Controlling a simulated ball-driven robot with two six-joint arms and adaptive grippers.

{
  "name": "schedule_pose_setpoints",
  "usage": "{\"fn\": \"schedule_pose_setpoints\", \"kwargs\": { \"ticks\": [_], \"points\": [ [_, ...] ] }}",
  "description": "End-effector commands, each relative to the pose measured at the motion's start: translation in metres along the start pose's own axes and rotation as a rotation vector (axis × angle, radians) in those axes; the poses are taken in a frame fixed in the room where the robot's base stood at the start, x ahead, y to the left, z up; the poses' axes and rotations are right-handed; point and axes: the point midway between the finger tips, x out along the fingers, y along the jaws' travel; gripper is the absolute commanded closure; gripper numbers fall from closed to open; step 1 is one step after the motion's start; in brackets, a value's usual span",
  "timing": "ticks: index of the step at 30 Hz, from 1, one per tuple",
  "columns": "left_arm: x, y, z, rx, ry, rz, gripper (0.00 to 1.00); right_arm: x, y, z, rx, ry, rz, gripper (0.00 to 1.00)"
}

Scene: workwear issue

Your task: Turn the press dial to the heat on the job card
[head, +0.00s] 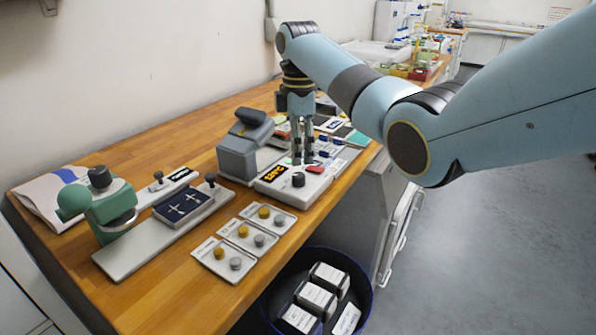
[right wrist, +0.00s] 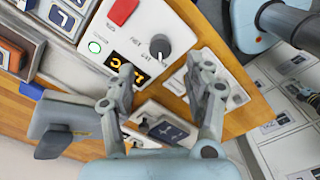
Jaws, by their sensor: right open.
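The press control box (head: 277,190) sits on the bench, with a black dial (head: 298,180), an orange-lit display (head: 272,173) and a red switch (head: 315,169). In the right wrist view the dial (right wrist: 160,44) stands just beyond my open, empty right gripper (right wrist: 162,68), apart from the fingers. The display (right wrist: 127,66) is partly covered by a finger, so I cannot read its full number. In the head view my right gripper (head: 304,160) points down over the box's back part. I cannot make out which sheet is the job card. My left gripper is not in view.
The grey press (head: 238,160) stands left of the box. Several small trays (head: 241,236) with discs lie in front. A green clamp device (head: 108,205) is at the left. A blue bin (head: 368,285) is below the bench edge. Papers and pens lie behind the gripper.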

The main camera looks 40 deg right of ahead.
Motion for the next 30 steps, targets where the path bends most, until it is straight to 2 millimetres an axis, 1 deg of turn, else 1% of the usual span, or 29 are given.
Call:
{"fn": "schedule_pose_setpoints", "kwargs": {
  "ticks": [1, 3, 6, 9, 14, 21, 23, 30],
  "points": [
    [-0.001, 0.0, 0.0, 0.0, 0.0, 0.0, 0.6, 0.011, -0.001, 0.0, 0.0, -0.001, -0.005, 0.47],
    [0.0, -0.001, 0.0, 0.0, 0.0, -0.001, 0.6, 0.026, -0.001, 0.0, 0.0, -0.001, -0.004, 0.47],
    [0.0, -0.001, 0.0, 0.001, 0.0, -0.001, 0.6, 0.043, -0.001, 0.0, 0.001, -0.001, -0.003, 0.47],
    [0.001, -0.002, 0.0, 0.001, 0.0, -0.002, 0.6, 0.055, -0.001, 0.0, 0.001, -0.001, -0.002, 0.47],
    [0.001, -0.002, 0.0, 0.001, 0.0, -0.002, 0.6, 0.064, -0.001, 0.0, 0.001, 0.0, 0.0, 0.47],
    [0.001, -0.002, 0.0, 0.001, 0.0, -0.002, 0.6, 0.065, -0.001, 0.0, 0.001, 0.0, 0.001, 0.47],
    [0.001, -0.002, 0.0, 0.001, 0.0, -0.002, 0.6, 0.065, -0.001, 0.0, 0.001, 0.0, 0.001, 0.53],
    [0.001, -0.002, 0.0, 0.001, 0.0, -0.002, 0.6, 0.064, -0.001, 0.0, 0.001, 0.0, 0.001, 0.85]
  ]
}}
